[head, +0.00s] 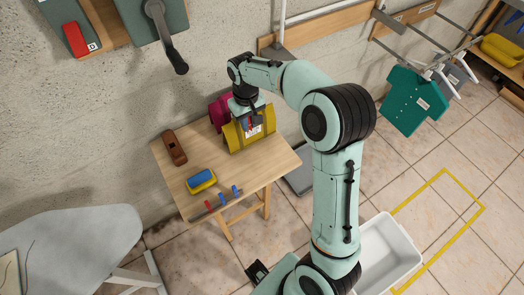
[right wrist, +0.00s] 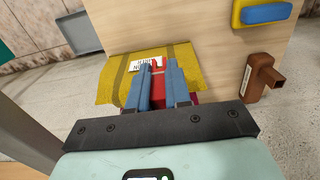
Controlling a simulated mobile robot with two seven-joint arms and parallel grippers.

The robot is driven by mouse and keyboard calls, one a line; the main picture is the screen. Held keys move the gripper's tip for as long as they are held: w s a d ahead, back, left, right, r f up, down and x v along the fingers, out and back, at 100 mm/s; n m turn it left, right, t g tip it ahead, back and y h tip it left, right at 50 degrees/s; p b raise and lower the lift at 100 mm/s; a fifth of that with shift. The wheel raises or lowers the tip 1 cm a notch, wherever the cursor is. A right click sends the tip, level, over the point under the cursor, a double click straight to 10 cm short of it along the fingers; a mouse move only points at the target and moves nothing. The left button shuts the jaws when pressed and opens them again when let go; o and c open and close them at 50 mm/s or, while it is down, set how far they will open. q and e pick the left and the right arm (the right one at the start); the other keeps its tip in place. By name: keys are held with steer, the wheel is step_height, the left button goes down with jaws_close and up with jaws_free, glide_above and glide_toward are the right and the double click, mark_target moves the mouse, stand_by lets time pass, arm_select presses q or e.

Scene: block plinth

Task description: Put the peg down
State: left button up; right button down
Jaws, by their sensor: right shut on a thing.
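My right gripper (head: 248,122) is over the back right part of the small wooden table (head: 270,172), in front of the yellow block-like thing (head: 236,138) with a white label. In the right wrist view its blue fingers (right wrist: 157,88) are shut on a red peg (right wrist: 157,66), which shows as a narrow strip between them. The yellow thing (right wrist: 185,58) lies just beyond the fingertips there. I cannot tell whether the peg touches it. A grey rack (head: 217,204) with red and blue pieces lies at the table's front. My left gripper is not in view.
A magenta thing (head: 218,112) is beside the yellow one. A brown tool (head: 174,147) and a blue-and-yellow sponge-like block (head: 201,180) sit on the table's left. A white bin (head: 388,255) stands on the floor at right. The table's right front is clear.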

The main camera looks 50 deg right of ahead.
steer(key=s+d+r, duration=0.4)
steer(key=d+r, duration=0.1)
steer(key=d, duration=0.1)
step_height(320, 180, down, 15)
steer(key=shift+s+f+b, duration=0.1)
steer(key=shift+b, duration=0.9)
steer(key=shift+f, duration=2.3)
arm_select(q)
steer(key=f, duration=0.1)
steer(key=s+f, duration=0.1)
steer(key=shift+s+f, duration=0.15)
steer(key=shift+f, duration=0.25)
arm_select(e)
steer(key=shift+f, duration=0.1)
steer(key=shift+f+b, duration=0.25)
steer(key=shift+b, duration=0.15)
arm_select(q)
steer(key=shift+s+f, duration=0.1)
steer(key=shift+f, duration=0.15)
arm_select(e)
steer(key=c, duration=1.1)
jaws_free()
steer(key=shift+o, duration=0.2)
